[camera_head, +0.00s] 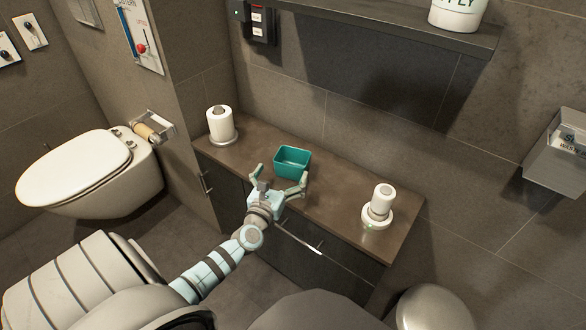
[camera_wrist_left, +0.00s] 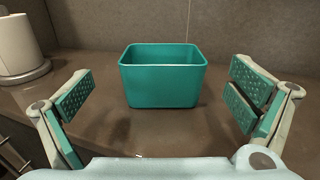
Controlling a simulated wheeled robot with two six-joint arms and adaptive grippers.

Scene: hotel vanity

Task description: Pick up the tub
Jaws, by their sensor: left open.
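A teal rectangular tub (camera_head: 291,163) with an open top stands upright on the brown vanity counter (camera_head: 335,186). It looks empty in the head view. It also shows in the left wrist view (camera_wrist_left: 163,82), centred ahead of the fingers. My left gripper (camera_head: 281,174) is open at the counter's front edge, with its fingers spread wide toward the tub. In the left wrist view the two fingers (camera_wrist_left: 160,100) are to the left and right of the tub, apart from it. My right gripper is not in view.
A white roll on a holder (camera_head: 221,124) stands left of the tub. A white cylindrical item on a round base (camera_head: 379,205) stands to the right. A dark shelf (camera_head: 400,22) hangs above. Drawers with handles (camera_head: 300,238) are below; a toilet (camera_head: 85,175) is at left.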

